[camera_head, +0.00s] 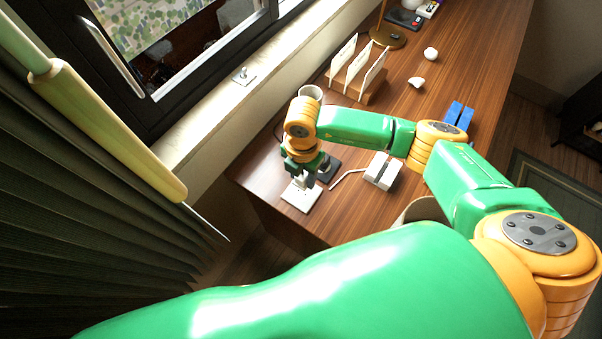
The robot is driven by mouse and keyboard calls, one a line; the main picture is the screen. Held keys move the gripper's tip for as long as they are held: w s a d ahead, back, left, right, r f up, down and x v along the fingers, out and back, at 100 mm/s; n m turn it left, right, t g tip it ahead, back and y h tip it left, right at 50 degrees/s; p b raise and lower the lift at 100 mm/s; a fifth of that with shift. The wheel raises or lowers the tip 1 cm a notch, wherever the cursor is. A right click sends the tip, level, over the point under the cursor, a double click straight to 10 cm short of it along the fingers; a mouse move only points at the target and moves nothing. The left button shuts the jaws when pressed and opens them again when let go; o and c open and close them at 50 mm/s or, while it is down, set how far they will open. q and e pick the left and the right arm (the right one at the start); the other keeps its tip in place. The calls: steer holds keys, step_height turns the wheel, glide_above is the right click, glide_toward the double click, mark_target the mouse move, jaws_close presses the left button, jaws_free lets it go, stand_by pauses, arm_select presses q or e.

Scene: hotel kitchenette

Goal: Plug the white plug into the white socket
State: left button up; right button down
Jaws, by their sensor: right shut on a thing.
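My right gripper (303,179) is low over the near left end of the wooden desk, pointing down. It is shut on a small white thing, seemingly the white plug (300,181), which is mostly hidden by the fingers. Right below is a flat white plate (299,197), seemingly the white socket, lying on the desk. The plug is over the plate's far part; I cannot tell whether they touch or whether the plug is in. My left gripper is not in view.
A white block with a dark slot (382,170) and a bent white rod lie right of the gripper. A dark pad (328,170) is close beside it. A cup (311,92) and card rack (357,85) stand behind. The desk's near edge is close.

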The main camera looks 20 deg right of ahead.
mark_target(302, 192)
steer(key=shift+f+b, duration=2.5)
steer(key=shift+f, duration=0.4)
steer(key=shift+f+b, duration=0.45)
steer(key=shift+f, duration=0.15)
steer(key=shift+c, duration=1.5)
jaws_free()
step_height(302, 192, up, 7)
steer(key=shift+r, duration=0.1)
